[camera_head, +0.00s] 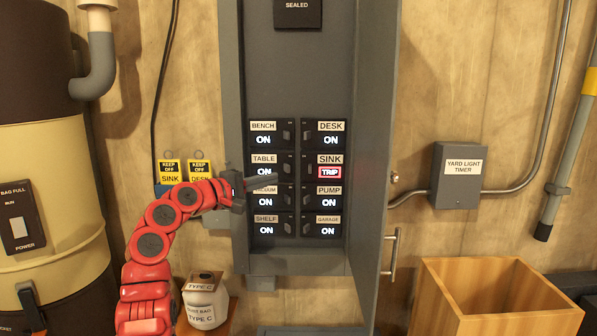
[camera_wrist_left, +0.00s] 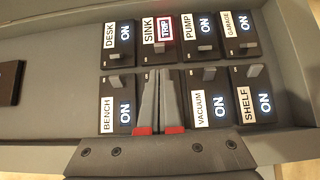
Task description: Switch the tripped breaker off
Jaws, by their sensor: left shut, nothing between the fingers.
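The breaker panel holds two columns of labelled breakers. The SINK breaker (camera_head: 330,166) is in the right column, second from top, and its display reads TRIP in red. It also shows in the left wrist view (camera_wrist_left: 158,32). The other breakers read ON where their displays show. My left gripper (camera_head: 268,180) is shut and empty in front of the left column, between the TABLE (camera_head: 264,160) and VACUUM (camera_head: 264,190) breakers. In the left wrist view its fingertips point toward the SINK breaker and cover the TABLE breaker. I cannot tell whether they touch anything.
The grey panel door (camera_head: 373,130) stands open on the right, with a handle (camera_head: 394,255). A yard light timer box (camera_head: 459,175) is on the wall. A wooden bin (camera_head: 500,300) stands lower right. Yellow KEEP OFF tags (camera_head: 170,172) hang left of the panel.

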